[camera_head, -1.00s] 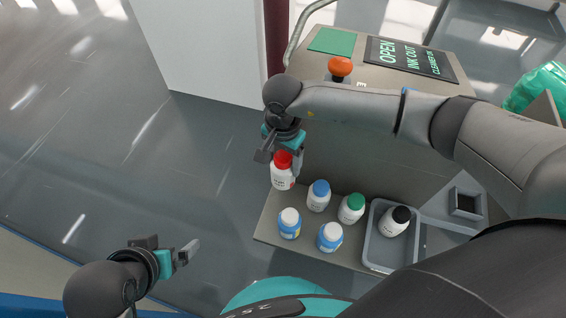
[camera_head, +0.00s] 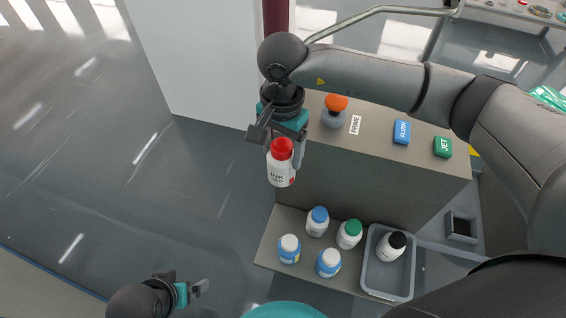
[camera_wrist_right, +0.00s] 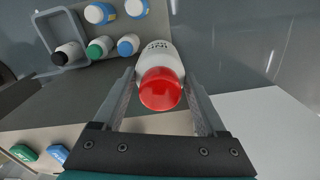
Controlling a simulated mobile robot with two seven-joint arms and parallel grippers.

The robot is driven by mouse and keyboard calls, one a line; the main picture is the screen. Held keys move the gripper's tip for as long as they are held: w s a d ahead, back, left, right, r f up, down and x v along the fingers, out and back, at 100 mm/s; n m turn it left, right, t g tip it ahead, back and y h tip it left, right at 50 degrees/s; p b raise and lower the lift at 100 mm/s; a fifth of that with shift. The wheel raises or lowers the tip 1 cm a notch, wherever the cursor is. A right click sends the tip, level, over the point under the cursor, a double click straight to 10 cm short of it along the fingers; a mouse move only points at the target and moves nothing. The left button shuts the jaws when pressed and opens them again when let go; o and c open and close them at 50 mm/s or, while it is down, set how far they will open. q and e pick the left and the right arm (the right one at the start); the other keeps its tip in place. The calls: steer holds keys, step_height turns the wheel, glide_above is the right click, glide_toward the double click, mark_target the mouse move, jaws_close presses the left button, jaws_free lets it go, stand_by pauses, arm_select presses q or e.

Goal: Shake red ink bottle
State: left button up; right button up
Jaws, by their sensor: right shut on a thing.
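The red-capped white ink bottle (camera_head: 281,166) hangs upright in the air above the left end of the shelf. My right gripper (camera_head: 283,145) is shut on it near its cap. In the right wrist view the red cap and white body of the bottle (camera_wrist_right: 160,85) sit between the two fingers of the right gripper (camera_wrist_right: 165,98). My left gripper (camera_head: 192,289) is at the lower left, away from the bottles; its fingers are too small and angled to tell if they are open.
The shelf (camera_head: 268,243) holds blue-capped bottles (camera_head: 317,222) and a green-capped bottle (camera_head: 349,234). A grey tray (camera_head: 368,272) holds a black-capped bottle (camera_head: 391,246). The cabinet (camera_head: 350,175) has an orange knob (camera_head: 336,103), a blue FLUSH block (camera_head: 402,131) and a green JET block (camera_head: 443,146).

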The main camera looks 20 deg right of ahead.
mark_target(283, 172)
steer(key=f, duration=0.6)
steer(key=shift+s+f, duration=0.1)
steer(key=shift+s, duration=0.3)
steer(key=shift+w, duration=0.35)
step_height(283, 172, up, 5)
steer(key=shift+w+r, duration=0.15)
steer(key=shift+s, duration=0.3)
step_height(283, 172, down, 6)
steer(key=shift+r, duration=0.15)
